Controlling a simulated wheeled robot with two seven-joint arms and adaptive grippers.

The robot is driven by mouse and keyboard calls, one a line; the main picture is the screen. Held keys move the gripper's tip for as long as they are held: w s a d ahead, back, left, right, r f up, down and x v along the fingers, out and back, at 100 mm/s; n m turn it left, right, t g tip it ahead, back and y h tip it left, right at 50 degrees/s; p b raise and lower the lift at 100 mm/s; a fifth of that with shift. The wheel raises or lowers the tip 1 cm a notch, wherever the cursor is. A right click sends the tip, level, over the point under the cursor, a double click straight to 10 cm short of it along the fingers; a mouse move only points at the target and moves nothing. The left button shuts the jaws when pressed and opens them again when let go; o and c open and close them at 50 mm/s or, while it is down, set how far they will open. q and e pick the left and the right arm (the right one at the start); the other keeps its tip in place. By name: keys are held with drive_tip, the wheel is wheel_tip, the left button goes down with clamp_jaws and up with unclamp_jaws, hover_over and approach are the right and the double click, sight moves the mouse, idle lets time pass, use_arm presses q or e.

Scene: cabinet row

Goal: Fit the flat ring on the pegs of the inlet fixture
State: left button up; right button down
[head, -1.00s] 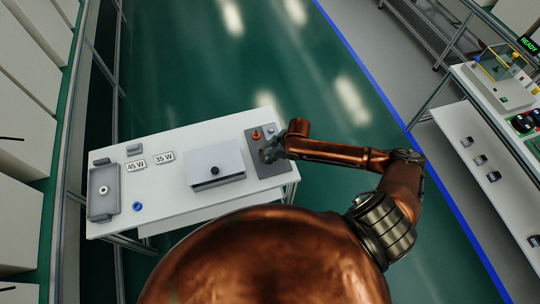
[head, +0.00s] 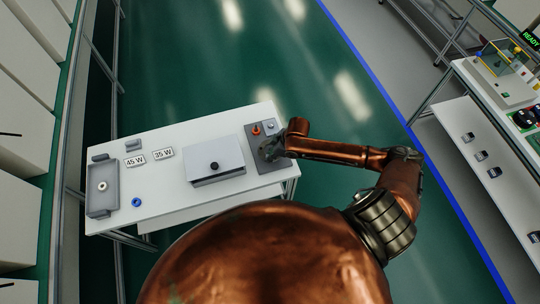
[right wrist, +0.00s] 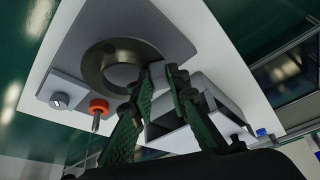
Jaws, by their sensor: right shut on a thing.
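The flat ring (right wrist: 98,68) is a grey metal ring with a wide hole, seen in the right wrist view against the grey plate of the inlet fixture (right wrist: 160,25). My right gripper (right wrist: 163,75) is shut on the ring's near edge, with green-padded fingers. I cannot tell whether the ring touches the plate or hovers over it. The pegs cannot be made out. In the head view my right gripper (head: 270,150) is over the fixture plate (head: 281,164) at the table's right end and hides the ring. My left gripper is not in view.
An orange knob (right wrist: 98,106) and a bolt-like part (right wrist: 60,101) stand beside the ring. A white box with a black knob (head: 214,166) is left of the fixture. A grey tray (head: 102,202), a blue ring (head: 137,202) and wattage labels (head: 134,160) lie farther left.

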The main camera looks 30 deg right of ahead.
use_arm(q)
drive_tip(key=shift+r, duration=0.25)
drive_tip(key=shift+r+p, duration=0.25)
drive_tip(key=shift+p, duration=0.2)
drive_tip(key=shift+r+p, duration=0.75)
drive_tip(key=shift+p, duration=0.05)
idle(1.9)
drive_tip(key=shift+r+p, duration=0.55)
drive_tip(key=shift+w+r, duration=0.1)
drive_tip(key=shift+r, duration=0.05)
idle(0.3)
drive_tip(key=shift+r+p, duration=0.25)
drive_tip(key=shift+p, duration=0.1)
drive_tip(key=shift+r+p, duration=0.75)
drive_tip(key=shift+p, duration=0.05)
idle(1.7)
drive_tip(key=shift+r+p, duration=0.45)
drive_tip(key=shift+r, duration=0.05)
